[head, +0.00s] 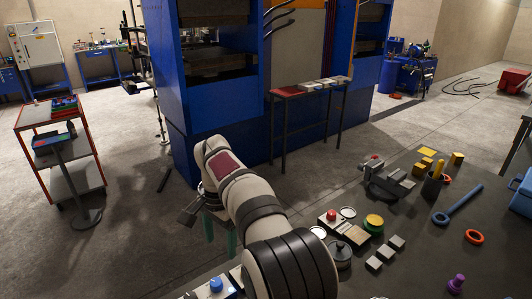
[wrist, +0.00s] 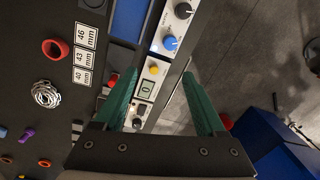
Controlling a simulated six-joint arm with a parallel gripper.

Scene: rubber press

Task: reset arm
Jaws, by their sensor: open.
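My arm reaches out from the bottom of the head view, over the near left edge of the dark worktable (head: 420,225). My gripper (head: 219,240) shows there only in part, with two green fingers pointing down beyond the forearm. In the wrist view my gripper (wrist: 160,76) has its green fingers spread apart with nothing held between them.
The wrist view also shows size cards (wrist: 86,53), a red ring (wrist: 56,49) and a wire coil (wrist: 45,94). In the head view a blue press (head: 225,110) stands ahead and a trolley (head: 62,160) at left. Blocks, a blue wrench (head: 458,205) and an orange ring (head: 474,237) lie on the worktable.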

